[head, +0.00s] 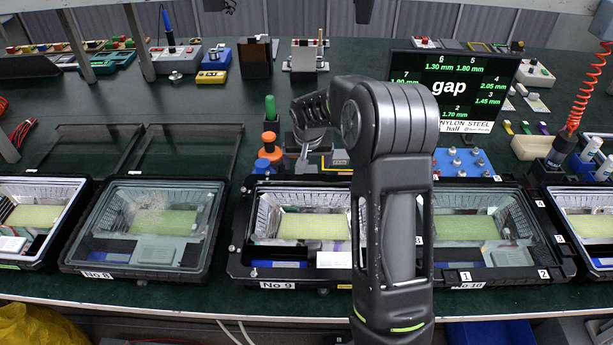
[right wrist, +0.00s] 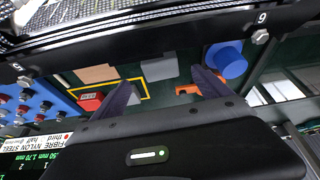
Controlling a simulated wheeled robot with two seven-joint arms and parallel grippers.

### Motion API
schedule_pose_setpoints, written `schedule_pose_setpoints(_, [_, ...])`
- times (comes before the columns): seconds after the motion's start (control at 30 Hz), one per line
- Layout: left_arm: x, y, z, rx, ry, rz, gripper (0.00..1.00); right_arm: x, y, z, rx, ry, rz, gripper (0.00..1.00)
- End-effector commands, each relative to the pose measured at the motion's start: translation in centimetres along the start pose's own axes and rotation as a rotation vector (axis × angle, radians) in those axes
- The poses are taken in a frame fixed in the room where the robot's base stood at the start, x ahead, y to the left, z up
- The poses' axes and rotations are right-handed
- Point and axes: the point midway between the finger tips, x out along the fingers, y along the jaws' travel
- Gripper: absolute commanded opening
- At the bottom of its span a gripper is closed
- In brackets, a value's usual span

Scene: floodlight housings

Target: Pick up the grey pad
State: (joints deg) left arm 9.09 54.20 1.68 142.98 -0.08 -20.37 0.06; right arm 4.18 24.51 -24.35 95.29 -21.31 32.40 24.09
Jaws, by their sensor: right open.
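A flat grey pad (right wrist: 160,68) lies on the dark green bench in the right wrist view, between and just beyond my fingertips. My right gripper (right wrist: 165,82) is open and empty, with one dark finger on each side of the pad's position in the picture. I cannot tell its exact height above the pad. In the head view my right gripper (head: 312,146) hangs over the bench behind the No 9 housing, and it partly hides the pad's area. My left gripper is not in view.
Beside the pad lie a tan block (right wrist: 97,74), a red piece (right wrist: 91,101), a yellow-outlined area, an orange part (right wrist: 188,90) and a blue knob (right wrist: 226,60). The No 9 housing's black rim (head: 240,262) stands close in front. The gap display (head: 450,88) stands behind right.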

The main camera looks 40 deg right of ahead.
Motion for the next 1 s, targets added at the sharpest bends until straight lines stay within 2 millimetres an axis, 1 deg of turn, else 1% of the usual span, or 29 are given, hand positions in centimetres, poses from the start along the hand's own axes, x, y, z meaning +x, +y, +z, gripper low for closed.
schedule_pose_setpoints(0.03, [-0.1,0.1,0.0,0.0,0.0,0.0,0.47,0.6,0.0,0.1,-0.001,-0.003,0.001,0.87])
schedule_pose_setpoints(0.13, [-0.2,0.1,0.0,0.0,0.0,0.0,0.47,1.5,0.0,0.1,0.0,-0.003,0.001,0.87])
schedule_pose_setpoints(0.43, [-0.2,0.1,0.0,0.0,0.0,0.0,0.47,1.8,0.0,0.0,-0.001,-0.001,-0.001,0.87])
schedule_pose_setpoints(0.53, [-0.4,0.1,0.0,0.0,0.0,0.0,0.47,2.2,0.0,0.0,-0.001,-0.001,0.0,0.87])
schedule_pose_setpoints(0.67, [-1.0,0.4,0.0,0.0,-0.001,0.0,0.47,3.8,0.0,-0.1,-0.002,-0.004,0.003,0.87])
schedule_pose_setpoints(0.8, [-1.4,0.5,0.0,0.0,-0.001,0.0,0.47,5.9,-0.1,-0.1,-0.002,-0.003,0.001,0.87])
schedule_pose_setpoints(0.9, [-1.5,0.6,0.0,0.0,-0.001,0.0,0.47,6.8,-0.1,-0.1,-0.001,-0.003,0.001,0.87])
schedule_pose_setpoints(1.0, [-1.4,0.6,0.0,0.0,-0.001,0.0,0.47,6.9,-0.1,-0.2,-0.001,0.0,-0.001,0.87])
